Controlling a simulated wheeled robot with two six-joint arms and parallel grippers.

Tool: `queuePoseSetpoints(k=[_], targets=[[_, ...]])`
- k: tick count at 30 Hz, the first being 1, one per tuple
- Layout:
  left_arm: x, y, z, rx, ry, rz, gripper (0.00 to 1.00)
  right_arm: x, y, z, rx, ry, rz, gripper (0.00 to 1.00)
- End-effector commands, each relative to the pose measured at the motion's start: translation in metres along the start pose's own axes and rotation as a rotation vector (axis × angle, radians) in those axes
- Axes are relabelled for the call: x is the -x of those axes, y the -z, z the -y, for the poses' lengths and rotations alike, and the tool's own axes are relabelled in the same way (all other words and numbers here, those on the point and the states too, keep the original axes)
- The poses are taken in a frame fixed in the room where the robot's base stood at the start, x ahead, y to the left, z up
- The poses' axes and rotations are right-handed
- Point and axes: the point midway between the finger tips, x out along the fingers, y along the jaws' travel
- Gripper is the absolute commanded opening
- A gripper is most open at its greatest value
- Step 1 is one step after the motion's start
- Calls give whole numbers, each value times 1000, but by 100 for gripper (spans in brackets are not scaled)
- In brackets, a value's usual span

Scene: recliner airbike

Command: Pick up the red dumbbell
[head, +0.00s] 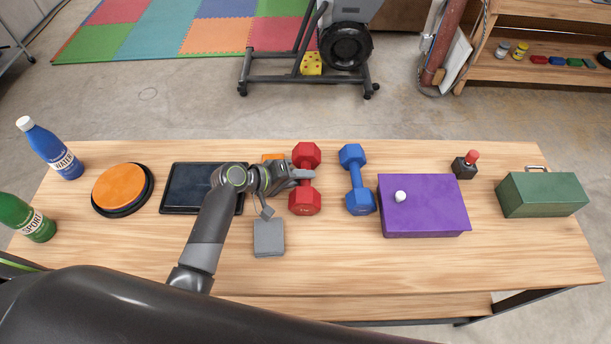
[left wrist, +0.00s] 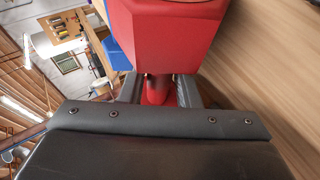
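The red dumbbell (head: 305,203) lies on the wooden table, its handle pointing away from me between two hexagonal heads. My left gripper (head: 304,174) reaches in from the left at its handle. In the left wrist view, the handle (left wrist: 157,91) stands between the two fingers of the left gripper (left wrist: 161,92), with one red head (left wrist: 165,35) just beyond them. The fingers are close to the handle on both sides; whether they press on it I cannot tell. My right gripper is not in view.
A blue dumbbell (head: 355,178) lies close to the right, then a purple box (head: 430,215). A dark tablet (head: 185,190) and grey box (head: 268,238) are beside my left arm. A joystick (head: 465,165) and green box (head: 542,195) stand farther right. The front right tabletop is clear.

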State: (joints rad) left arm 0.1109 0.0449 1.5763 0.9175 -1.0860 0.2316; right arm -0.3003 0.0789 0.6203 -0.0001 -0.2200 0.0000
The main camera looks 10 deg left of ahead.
Motion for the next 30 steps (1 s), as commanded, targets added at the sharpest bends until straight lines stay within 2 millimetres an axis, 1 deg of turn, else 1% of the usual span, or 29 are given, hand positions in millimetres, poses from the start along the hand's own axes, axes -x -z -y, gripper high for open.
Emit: queuePoseSetpoints(k=[1,6,8,30], targets=[[0,0,0,0,0,0,30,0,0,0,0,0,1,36],[0,0,0,0,0,0,7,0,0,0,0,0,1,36],[0,0,0,0,0,0,0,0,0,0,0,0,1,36],[1,0,0,0,1,1,0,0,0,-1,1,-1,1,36]])
